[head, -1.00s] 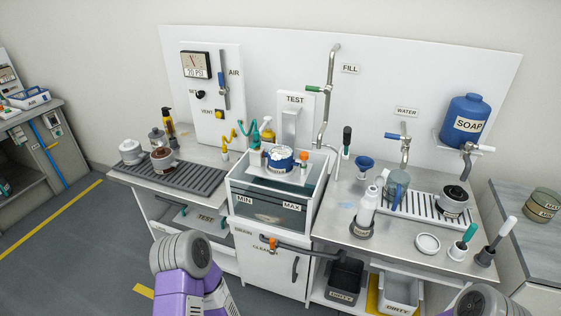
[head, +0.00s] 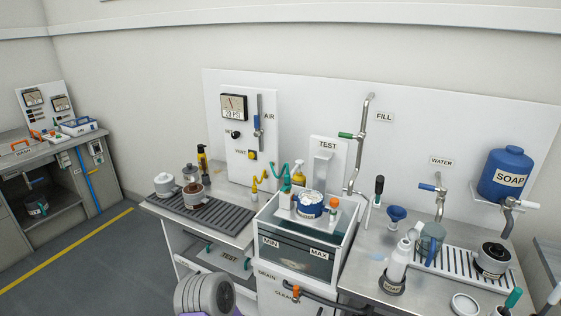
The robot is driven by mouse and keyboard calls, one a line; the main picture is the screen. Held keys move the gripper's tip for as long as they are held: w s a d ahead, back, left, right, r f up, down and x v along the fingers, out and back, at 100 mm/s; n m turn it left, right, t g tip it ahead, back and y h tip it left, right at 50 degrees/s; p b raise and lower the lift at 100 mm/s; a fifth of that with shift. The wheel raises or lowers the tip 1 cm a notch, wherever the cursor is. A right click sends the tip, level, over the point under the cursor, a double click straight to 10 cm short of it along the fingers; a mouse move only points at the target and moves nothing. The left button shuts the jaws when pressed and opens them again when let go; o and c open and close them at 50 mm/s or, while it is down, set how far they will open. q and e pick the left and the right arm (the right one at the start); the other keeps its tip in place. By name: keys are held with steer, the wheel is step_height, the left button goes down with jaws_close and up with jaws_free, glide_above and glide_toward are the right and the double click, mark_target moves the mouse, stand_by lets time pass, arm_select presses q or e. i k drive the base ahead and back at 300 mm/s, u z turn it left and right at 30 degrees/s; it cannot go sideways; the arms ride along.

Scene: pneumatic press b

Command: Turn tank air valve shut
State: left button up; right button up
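The air panel (head: 232,165) is a white upright board on the back wall, left of centre. Its air valve has a blue lever handle (head: 257,123) lying upright along a vertical grey pipe, beside the AIR label. A pressure gauge (head: 234,107) sits at the panel's upper left. The glass test tank (head: 283,254), marked MIN and MAX, stands in front and to the right, with a blue-and-white round part (head: 309,204) at its top. Neither gripper is in view.
A black set knob (head: 236,135) and yellow vent button (head: 252,155) are below the gauge. Teal and yellow coiled hoses stand in front of the panel. Jars and a yellow-and-black bottle (head: 202,158) stand on the left counter. The fill pipe (head: 361,145) rises to the right.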

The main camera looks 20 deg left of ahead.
mark_target(257, 133)
steer(key=u, duration=0.55)
steer(key=k, duration=0.65)
steer(key=u, duration=1.4)
steer(key=i, duration=1.45)
steer(key=u, duration=0.3)
steer(key=i, duration=1.65)
steer(key=z, duration=1)
